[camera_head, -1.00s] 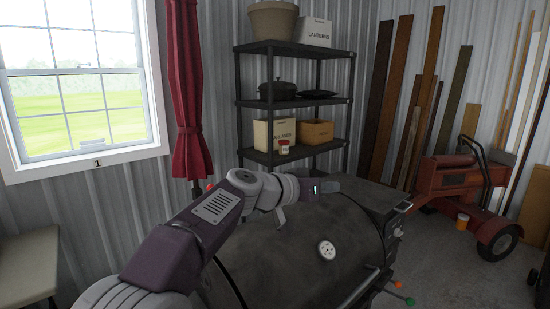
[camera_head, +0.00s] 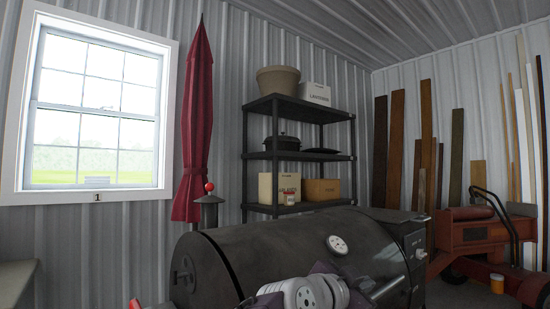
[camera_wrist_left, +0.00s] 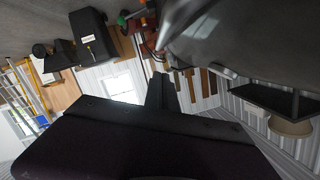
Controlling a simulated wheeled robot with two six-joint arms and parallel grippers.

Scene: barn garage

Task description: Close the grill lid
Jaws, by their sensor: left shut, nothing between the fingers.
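The grill (camera_head: 285,250) is a dark barrel at the lower middle of the head view. Its rounded lid (camera_head: 265,245) looks down over the body, with a round white thermometer (camera_head: 338,245) on its front. A silver handle bar (camera_head: 386,289) shows low at the right end. My left arm is low in front of the lid, and its gripper is hard to make out there. In the left wrist view my left gripper (camera_wrist_left: 159,88) is shut and empty, near a large grey surface (camera_wrist_left: 240,35); I cannot tell whether it touches. My right gripper is not in view.
A black shelf rack (camera_head: 298,156) with boxes and pots stands behind the grill. A closed red umbrella (camera_head: 198,125) stands to its left. A red wheeled machine (camera_head: 480,240) is at the right, before leaning planks (camera_head: 427,140).

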